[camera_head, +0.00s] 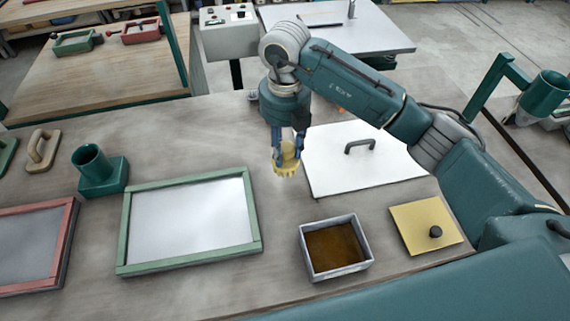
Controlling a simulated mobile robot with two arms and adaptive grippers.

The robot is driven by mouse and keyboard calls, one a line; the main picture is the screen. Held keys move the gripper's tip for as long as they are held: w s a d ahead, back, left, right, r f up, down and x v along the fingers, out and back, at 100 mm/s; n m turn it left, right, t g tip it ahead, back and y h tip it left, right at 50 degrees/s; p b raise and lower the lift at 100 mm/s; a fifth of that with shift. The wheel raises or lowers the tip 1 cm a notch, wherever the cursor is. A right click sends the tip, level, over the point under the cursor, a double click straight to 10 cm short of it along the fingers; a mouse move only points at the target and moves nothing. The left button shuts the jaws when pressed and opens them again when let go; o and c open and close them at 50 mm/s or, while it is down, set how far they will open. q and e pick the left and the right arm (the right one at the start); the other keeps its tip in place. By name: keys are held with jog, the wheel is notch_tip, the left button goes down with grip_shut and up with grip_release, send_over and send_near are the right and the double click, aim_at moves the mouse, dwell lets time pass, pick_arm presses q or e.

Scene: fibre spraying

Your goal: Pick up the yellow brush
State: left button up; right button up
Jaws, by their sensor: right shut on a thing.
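The yellow brush (286,164) is held between the fingers of my right gripper (287,146), which is shut on it. My right arm comes in from the right and points the gripper down. The brush hangs with its yellow end downward, between the green-framed screen and the white board. I cannot tell whether its lower end touches the table. The fingers hide part of the brush. My left gripper is not in view.
A green-framed screen (128,225) lies left of the brush. A white board (340,178) with a dark handle lies right. An open box (367,262) of brown material and a yellow lid (410,218) with a black knob are nearer. A green holder (103,184) stands left.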

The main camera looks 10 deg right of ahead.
notch_tip(320, 180, up, 13)
jog(key=shift+f+b, duration=0.1)
jog(key=shift+b, duration=0.6)
jog(key=o, duration=0.4)
jog(key=shift+c, duration=1.2)
